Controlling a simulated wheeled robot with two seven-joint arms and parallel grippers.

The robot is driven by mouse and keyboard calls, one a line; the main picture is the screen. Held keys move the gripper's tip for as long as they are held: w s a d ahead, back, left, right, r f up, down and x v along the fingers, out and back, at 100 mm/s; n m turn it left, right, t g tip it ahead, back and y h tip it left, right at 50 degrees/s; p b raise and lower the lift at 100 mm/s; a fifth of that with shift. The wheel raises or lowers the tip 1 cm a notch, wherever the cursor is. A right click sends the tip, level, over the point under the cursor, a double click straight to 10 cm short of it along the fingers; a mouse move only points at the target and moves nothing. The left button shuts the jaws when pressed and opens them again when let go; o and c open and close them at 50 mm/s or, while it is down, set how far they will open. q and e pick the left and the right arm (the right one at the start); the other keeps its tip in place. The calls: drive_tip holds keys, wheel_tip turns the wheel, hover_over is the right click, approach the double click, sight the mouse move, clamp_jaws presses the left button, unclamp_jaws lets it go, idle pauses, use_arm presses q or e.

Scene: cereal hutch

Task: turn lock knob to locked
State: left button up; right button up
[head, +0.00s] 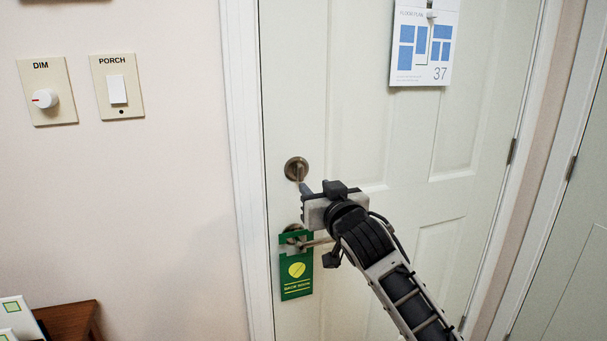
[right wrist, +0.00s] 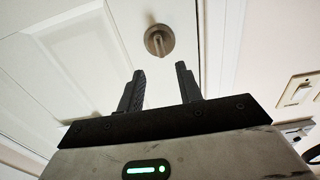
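The lock knob (head: 297,169) is a round bronze rosette with a thumb-turn, set on the pale door above the door handle. In the right wrist view the knob (right wrist: 159,41) shows ahead of the fingers, its thumb-turn close to lengthwise with them. My right gripper (head: 305,188) is just below and right of the knob in the head view. In the right wrist view my right gripper (right wrist: 162,80) is open, with an empty gap between its fingers. The fingertips look short of the knob. My left gripper is not in view.
A green hanger sign (head: 296,268) hangs on the door handle (head: 318,242) just below the knob. A dimmer (head: 46,98) and a porch switch (head: 117,89) are on the wall at left. A floor plan sheet (head: 422,45) hangs higher on the door (head: 350,130).

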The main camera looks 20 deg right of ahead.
sight(301, 173)
drive_tip(key=w, duration=0.8)
drive_tip(key=shift+w+a, duration=0.2)
drive_tip(key=shift+w, duration=0.1)
clamp_jaws()
